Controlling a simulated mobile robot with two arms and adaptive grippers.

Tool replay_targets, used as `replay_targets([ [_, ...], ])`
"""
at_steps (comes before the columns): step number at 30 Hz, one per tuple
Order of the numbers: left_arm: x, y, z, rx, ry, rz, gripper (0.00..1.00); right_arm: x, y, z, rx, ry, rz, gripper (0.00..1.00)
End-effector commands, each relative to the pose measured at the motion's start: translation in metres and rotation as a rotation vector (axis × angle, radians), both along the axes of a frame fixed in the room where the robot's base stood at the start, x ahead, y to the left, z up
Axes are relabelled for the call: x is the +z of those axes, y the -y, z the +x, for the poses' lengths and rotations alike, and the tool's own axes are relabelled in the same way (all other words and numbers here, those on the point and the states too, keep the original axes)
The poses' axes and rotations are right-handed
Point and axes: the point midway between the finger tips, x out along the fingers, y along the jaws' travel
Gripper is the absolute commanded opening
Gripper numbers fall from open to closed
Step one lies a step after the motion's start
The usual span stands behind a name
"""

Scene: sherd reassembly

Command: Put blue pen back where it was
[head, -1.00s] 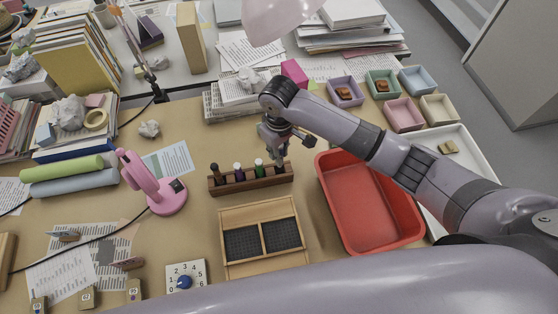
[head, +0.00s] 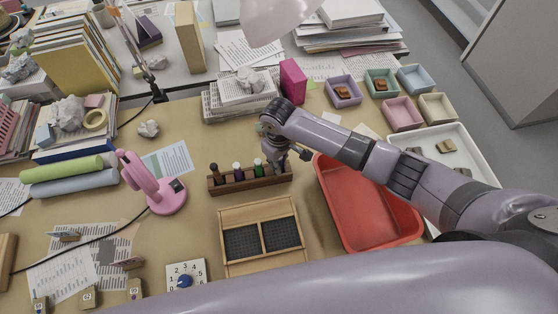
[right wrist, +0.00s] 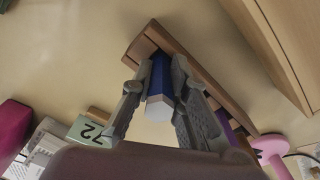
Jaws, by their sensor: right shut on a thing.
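The wooden pen rack (head: 236,184) stands in the middle of the table with a dark pen (head: 214,171), a purple-topped pen (head: 237,170) and a green-topped pen (head: 258,167) upright in it. My right gripper (head: 284,163) is at the rack's right end. In the right wrist view, its fingers (right wrist: 157,82) are shut on the blue pen (right wrist: 158,78), whose pale hexagonal end faces the camera. The pen's far end meets the rack (right wrist: 180,50) in that view; how deep it sits is hidden. My left gripper is not in view.
A red bin (head: 365,205) stands close to the right of the rack, under my right arm. A wooden tray with dark mesh compartments (head: 228,214) lies in front. A pink box (head: 292,82) stands behind.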

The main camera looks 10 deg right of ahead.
Motion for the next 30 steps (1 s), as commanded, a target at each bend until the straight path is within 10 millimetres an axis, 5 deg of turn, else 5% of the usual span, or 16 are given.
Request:
replay_targets([
  [2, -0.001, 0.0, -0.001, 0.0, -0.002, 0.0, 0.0, -0.003, 0.0, 0.0, 0.0, 0.0, 0.001, 0.0],
  [3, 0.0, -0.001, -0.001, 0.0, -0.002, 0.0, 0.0, -0.003, 0.0, 0.0, 0.0, 0.0, 0.001, 0.17],
  [12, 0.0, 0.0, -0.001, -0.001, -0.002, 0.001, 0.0, -0.002, 0.0, 0.0, 0.0, 0.0, 0.001, 0.35],
  [23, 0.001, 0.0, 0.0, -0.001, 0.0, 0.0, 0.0, 0.003, 0.0, 0.001, 0.0, 0.002, 0.0, 0.35],
  [30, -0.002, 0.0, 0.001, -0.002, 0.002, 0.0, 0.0, 0.044, -0.001, 0.001, 0.002, 0.006, 0.003, 0.35],
])
